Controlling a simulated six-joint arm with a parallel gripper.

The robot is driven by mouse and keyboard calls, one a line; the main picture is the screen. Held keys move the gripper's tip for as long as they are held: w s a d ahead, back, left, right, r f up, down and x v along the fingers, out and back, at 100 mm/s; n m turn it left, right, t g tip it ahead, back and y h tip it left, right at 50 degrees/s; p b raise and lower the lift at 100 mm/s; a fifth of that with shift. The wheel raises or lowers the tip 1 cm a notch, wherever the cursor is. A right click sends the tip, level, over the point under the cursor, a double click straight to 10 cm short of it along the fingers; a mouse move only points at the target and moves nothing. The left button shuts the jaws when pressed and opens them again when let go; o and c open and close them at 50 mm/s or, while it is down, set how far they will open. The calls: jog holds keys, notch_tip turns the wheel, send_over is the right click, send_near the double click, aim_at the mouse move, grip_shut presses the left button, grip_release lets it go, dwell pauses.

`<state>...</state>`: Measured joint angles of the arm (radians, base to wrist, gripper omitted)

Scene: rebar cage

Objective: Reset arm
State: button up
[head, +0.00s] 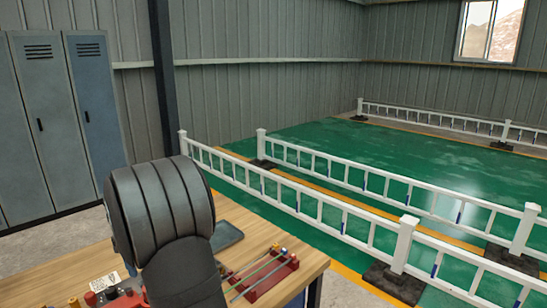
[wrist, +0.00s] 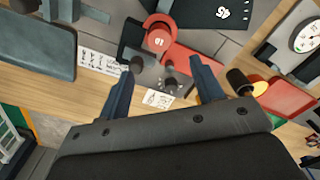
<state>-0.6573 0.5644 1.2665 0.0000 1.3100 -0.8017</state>
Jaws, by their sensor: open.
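My gripper (wrist: 160,83) shows in the wrist view with its two dark blue fingers spread apart and nothing between them. It points toward the wooden table (wrist: 92,88), above a red and black device with a round red cap (wrist: 160,38). A small white label (wrist: 158,99) lies between the fingertips in the picture. In the head view my dark arm covers the middle of the table (head: 312,262), and my gripper is hidden there.
A red rack (head: 272,279) with thin rods sits at the table's right. A dark tray (head: 228,235) lies behind it. A round gauge (wrist: 308,36) is at the wrist view's right edge. Grey lockers (head: 44,110) stand at the left, and white railings (head: 300,198) cross the green floor.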

notch_tip(320, 180, down, 11)
jog(key=shift+r, duration=3.05)
